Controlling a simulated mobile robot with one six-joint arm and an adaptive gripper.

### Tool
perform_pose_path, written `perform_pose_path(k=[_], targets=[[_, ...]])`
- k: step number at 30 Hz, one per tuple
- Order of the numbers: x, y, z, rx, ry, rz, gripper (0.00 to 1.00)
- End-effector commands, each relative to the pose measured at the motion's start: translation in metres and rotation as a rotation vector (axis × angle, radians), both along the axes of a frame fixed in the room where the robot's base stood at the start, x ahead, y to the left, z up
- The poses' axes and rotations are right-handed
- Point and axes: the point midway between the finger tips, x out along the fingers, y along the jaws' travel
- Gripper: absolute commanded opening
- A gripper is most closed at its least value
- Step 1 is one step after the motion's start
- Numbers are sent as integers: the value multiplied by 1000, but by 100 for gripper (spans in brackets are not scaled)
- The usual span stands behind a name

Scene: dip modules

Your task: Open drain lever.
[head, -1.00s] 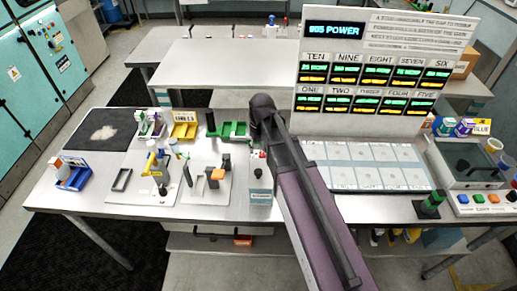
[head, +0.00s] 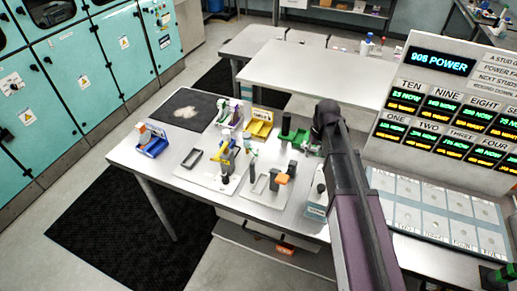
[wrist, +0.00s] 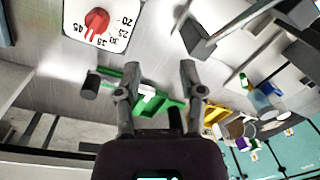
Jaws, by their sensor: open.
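I cannot clearly make out which part is the drain lever. A small stand with a yellow part (head: 222,157) is on the left table, and a dark stand with an orange piece (head: 281,179) is to its right. My gripper (head: 310,150) is at the end of my arm, above the table's right part near a green tray (head: 293,134). In the wrist view my gripper (wrist: 158,72) has its two fingers apart with nothing held between them. The green tray (wrist: 155,103) shows beyond the fingers. A red knob on a numbered dial (wrist: 97,22) is at upper left.
A yellow bin (head: 260,128), a blue holder (head: 153,146) and a black mat (head: 188,109) are on the same table (head: 180,182). A large display panel (head: 440,100) stands on the right. Teal cabinets (head: 75,75) line the left. The white table behind (head: 310,75) is mostly clear.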

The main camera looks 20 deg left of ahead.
Motion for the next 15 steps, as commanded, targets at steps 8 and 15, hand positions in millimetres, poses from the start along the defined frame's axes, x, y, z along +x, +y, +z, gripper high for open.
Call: perform_pose_path(k=[8,15], targets=[[45,119,19,33,20,274,51],[56,201,29,57,35,461,51]])
